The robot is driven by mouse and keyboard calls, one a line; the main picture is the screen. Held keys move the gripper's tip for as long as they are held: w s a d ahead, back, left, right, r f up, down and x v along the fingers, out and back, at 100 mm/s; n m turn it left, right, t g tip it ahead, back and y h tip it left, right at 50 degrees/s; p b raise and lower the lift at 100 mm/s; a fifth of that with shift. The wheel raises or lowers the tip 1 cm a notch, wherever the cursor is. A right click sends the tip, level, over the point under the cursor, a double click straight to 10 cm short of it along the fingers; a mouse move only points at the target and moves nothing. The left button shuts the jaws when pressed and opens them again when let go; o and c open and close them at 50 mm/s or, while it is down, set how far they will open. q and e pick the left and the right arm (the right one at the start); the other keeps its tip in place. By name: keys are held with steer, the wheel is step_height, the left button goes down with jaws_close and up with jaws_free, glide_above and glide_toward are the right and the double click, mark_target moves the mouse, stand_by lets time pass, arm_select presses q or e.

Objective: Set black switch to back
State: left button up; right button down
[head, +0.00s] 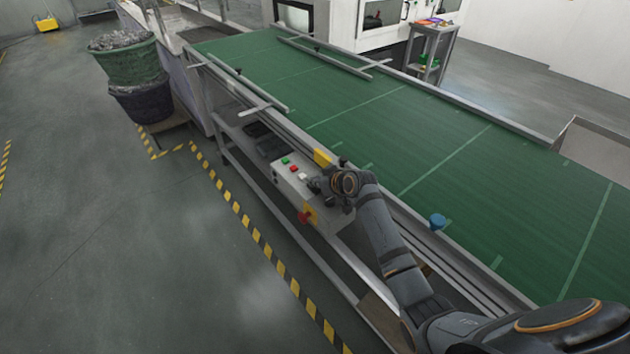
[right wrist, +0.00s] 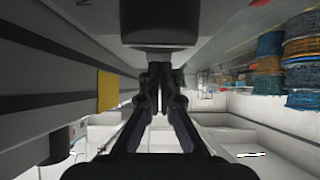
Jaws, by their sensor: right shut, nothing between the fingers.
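The grey control box (head: 284,178) is mounted on the near side of the green conveyor in the head view. Its top carries a green button (head: 285,160), a red button (head: 293,168) and a pale button (head: 302,177). My right gripper (head: 316,186) is at the box, just right of the pale button, and covers that part of the panel. In the right wrist view its fingers (right wrist: 160,80) are together and empty. I cannot make out the black switch; the gripper may hide it. Contact with the panel cannot be told. My left gripper is out of view.
A red emergency knob (head: 304,217) on a yellow plate sits on the box's front. A yellow block (head: 322,158) and a blue knob (head: 437,221) are along the conveyor (head: 450,150) edge. Green and dark bins (head: 127,62) stand at left. The floor in front is clear.

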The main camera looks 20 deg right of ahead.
steer(key=shift+w+r+p, duration=0.1)
steer(key=shift+r+p, duration=0.1)
steer(key=shift+p, duration=0.25)
steer(key=shift+f+g, duration=0.3)
steer(key=shift+f, duration=0.05)
steer(key=shift+s+d+f+p, duration=0.1)
steer(key=shift+s+d+p, duration=0.1)
steer(key=shift+s+p, duration=0.5)
steer(key=shift+s+f, duration=0.1)
steer(key=shift+s, duration=0.05)
